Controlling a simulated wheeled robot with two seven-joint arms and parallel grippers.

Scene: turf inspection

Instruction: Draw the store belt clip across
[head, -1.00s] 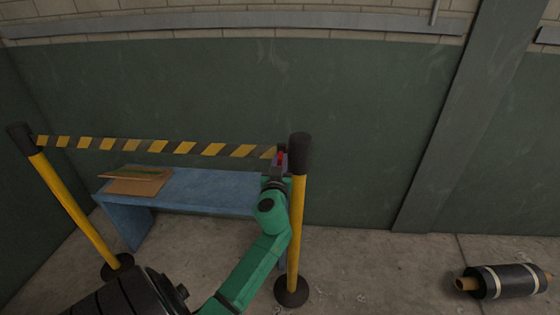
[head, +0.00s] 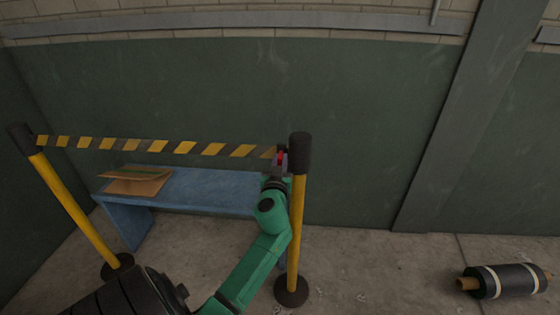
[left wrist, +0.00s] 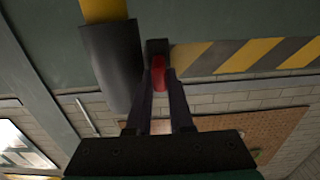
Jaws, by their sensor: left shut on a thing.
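The yellow and black striped belt (head: 185,148) runs from the left post (head: 72,203) across to the right post (head: 297,220). My left gripper (head: 280,162) is at the belt's right end, close beside the dark head of the right post. In the left wrist view its two fingers (left wrist: 160,100) are shut on the red belt clip (left wrist: 158,73). The clip lies right beside the post head (left wrist: 113,65); I cannot tell whether it is seated there. The clip shows only as a small red patch in the head view (head: 281,157). My right gripper is not in view.
A blue bench (head: 205,186) stands behind the belt with flat cardboard (head: 140,187) on it. A black roll with pale bands (head: 510,281) lies on the floor at the right. The floor between the right post and the roll is mostly clear.

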